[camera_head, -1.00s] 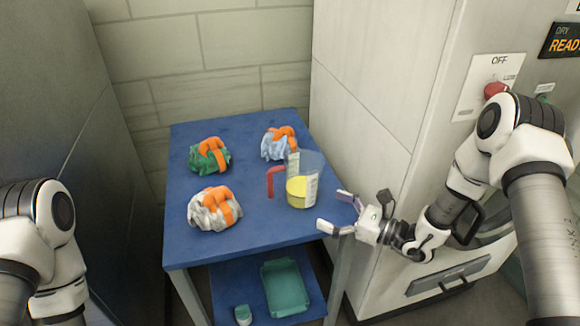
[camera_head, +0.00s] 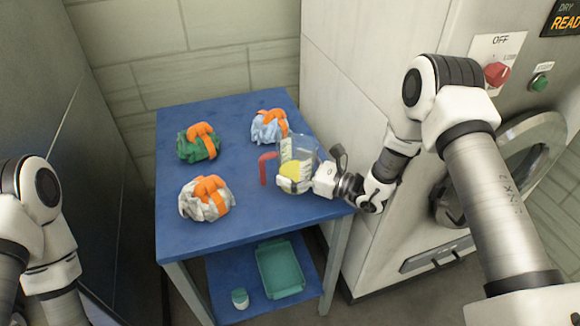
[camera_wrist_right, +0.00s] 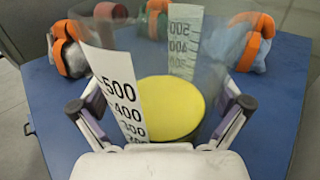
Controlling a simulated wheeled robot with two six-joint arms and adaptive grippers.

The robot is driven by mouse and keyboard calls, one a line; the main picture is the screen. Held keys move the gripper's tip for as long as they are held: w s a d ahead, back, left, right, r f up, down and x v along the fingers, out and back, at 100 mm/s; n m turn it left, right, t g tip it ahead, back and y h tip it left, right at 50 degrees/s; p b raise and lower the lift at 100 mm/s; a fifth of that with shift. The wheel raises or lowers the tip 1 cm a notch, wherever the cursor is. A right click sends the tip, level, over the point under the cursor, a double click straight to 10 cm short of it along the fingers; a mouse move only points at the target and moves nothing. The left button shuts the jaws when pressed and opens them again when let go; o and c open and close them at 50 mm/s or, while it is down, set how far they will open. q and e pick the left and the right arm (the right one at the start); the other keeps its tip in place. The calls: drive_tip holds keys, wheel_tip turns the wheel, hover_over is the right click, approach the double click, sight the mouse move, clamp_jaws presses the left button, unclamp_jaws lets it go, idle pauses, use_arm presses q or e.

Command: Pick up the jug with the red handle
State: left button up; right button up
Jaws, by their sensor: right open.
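The clear measuring jug (camera_head: 303,149) holds yellow liquid and stands upright on the blue table. Its red handle (camera_head: 265,169) points left, away from my right gripper. My right gripper (camera_head: 298,174) is open and reaches the jug from the right, low on its body. In the right wrist view the jug's yellow content (camera_wrist_right: 170,108) and white scale (camera_wrist_right: 115,90) lie between the two fingers of the gripper (camera_wrist_right: 162,100). I cannot tell whether the fingers touch the wall.
Three bags with orange straps stand on the table (camera_head: 240,225): green (camera_head: 187,146), white (camera_head: 194,207) and light blue (camera_head: 262,131). A teal tray (camera_head: 280,270) and a small container (camera_head: 240,298) sit on the lower shelf. A machine wall borders the right.

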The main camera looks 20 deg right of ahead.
drive_tip(key=shift+w+f, duration=0.1)
drive_tip(key=shift+c, duration=1.1)
drive_tip(key=c, duration=1)
